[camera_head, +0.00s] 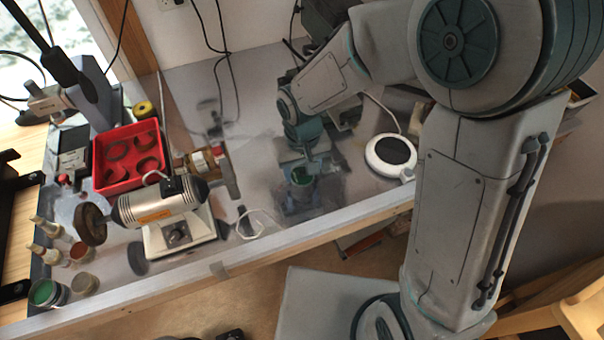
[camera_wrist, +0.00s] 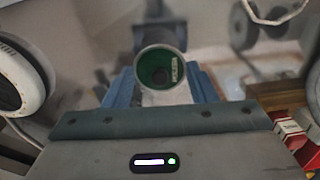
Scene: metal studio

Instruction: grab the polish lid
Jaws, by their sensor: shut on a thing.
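The polish lid (camera_wrist: 160,68), a round green disc with a pale rim and lettering, sits between the two blue fingers of my gripper (camera_wrist: 163,86) in the wrist view. My gripper is shut on it. In the head view my gripper (camera_head: 303,168) points down over the metal bench top, with the green of the lid (camera_head: 301,176) between its fingertips. The exact gap between the lid and the bench is hard to tell because the surface is reflective.
A bench polisher (camera_head: 160,208) stands left of my gripper, and a white round device (camera_head: 391,155) is to the right. A red tray (camera_head: 130,155) lies behind the polisher. An open green jar (camera_head: 43,292) and several small bottles stand at the lower left. The bench's front edge is close.

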